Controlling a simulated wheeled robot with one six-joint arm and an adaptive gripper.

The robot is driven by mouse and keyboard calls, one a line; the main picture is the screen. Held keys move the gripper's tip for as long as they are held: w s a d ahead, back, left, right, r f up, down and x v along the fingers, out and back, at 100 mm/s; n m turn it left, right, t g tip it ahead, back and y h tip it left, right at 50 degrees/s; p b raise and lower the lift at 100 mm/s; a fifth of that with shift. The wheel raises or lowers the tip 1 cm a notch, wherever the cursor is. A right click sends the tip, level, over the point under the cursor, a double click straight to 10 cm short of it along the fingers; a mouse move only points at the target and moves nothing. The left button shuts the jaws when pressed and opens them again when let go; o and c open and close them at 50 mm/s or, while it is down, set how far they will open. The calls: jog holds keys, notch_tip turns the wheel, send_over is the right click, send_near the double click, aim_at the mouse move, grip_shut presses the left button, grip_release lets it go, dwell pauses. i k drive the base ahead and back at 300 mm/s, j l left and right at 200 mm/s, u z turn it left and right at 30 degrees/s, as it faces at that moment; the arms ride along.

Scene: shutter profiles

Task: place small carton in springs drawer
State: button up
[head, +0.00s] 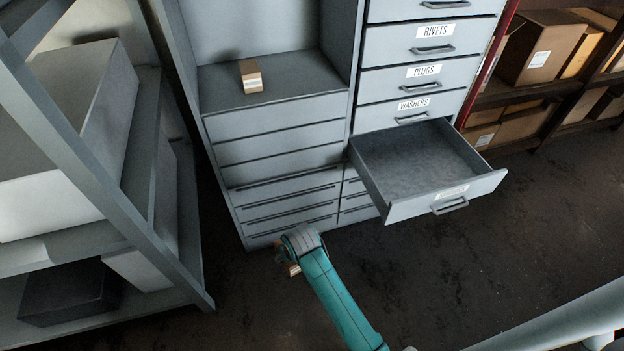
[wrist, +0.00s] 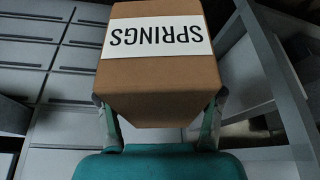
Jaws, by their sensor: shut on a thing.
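My gripper (head: 292,262) is low in front of the grey cabinet, left of the open drawer. It is shut on a brown carton, which shows in the wrist view (wrist: 160,78) between the two fingers. The carton has a white label reading SPRINGS, upside down in that view. In the head view only a small part of it shows below the gripper. The open drawer (head: 420,166) is pulled out below the WASHERS drawer and looks empty. Its front label is too small to read.
Another small carton (head: 251,76) sits on the cabinet's open shelf (head: 300,84). Closed drawers labelled RIVETS, PLUGS and WASHERS (head: 408,104) are above the open one. A grey rack (head: 110,200) with boxes stands at the left. Brown boxes (head: 540,50) fill shelves at the right. Dark floor is clear in front.

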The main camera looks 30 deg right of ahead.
aim_at(411, 172)
jog(key=k+l, duration=0.1)
jog(key=l, duration=0.25)
jog(key=k+l, duration=0.1)
jog(key=l, duration=0.25)
jog(key=k+l, duration=0.1)
jog(key=l, duration=0.25)
jog(key=k+l, duration=0.1)
jog(key=l, duration=0.25)
